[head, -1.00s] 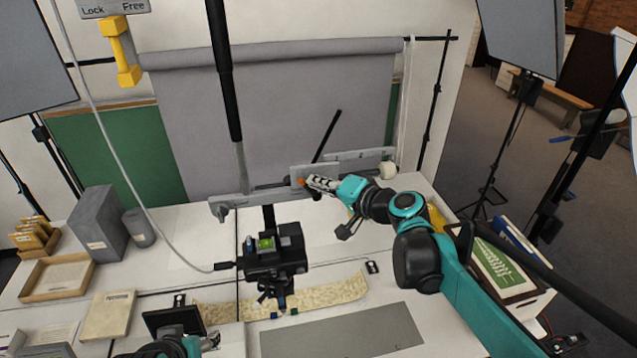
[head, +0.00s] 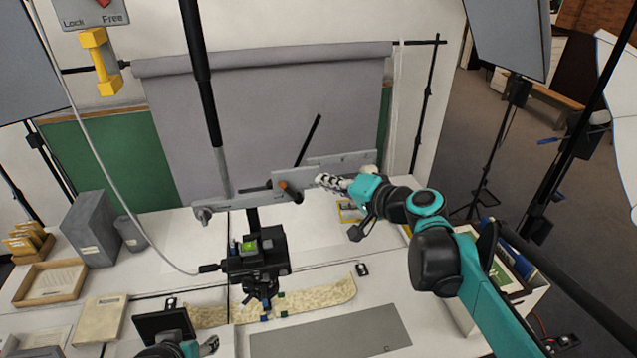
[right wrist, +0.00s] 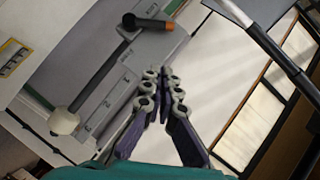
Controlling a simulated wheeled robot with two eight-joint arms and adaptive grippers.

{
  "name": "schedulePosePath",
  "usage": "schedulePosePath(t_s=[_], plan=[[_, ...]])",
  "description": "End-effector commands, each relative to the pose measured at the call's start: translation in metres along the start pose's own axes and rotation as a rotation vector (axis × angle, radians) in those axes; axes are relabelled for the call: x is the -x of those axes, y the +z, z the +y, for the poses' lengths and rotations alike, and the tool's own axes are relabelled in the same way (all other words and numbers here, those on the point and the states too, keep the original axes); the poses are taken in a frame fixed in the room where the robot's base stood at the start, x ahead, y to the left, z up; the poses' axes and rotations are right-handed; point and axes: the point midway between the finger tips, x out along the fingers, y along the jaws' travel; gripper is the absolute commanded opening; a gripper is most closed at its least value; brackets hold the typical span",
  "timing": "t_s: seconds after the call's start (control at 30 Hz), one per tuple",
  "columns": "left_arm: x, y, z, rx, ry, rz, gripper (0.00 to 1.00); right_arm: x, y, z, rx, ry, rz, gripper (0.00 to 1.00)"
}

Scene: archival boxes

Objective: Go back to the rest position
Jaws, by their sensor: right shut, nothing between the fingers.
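My right gripper (head: 325,181) is shut and empty, just right of a black lever with an orange tip (head: 282,186) on a grey horizontal rail (head: 235,202). In the right wrist view my shut fingers (right wrist: 163,85) show in front of the rail, apart from the lever (right wrist: 145,22). My right arm reaches in from the lower right. My left gripper (head: 208,346) shows only in part at the bottom edge. Its fingertips are too small and cut off to judge.
A black camera (head: 258,262) hangs under the rail above the table. A black column (head: 203,90) rises behind it. Grey boxes (head: 88,232) and a wooden tray (head: 48,284) stand at left. A white box (head: 535,300) with folders stands at right, near light stands.

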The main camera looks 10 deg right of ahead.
Motion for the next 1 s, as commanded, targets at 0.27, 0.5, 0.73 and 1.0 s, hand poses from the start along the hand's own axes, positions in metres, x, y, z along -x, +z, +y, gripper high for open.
schedulePosePath(t_s=[0.27, 0.5, 0.73, 1.0], plan=[[-0.005, 0.003, 0.000, 0.000, 0.000, 0.000, 0.56, 0.048, 0.000, -0.002, -0.001, 0.001, 0.002, 0.00], [-0.019, 0.013, 0.000, 0.000, 0.000, 0.000, 0.56, 0.055, 0.019, 0.016, 0.019, 0.026, -0.019, 0.00], [-0.084, 0.060, 0.000, 0.000, 0.000, 0.000, 0.56, 0.039, 0.115, 0.126, 0.152, 0.197, -0.123, 0.00], [-0.164, 0.117, 0.000, 0.000, 0.000, 0.000, 0.56, 0.040, 0.220, 0.275, 0.371, 0.439, -0.235, 0.00]])
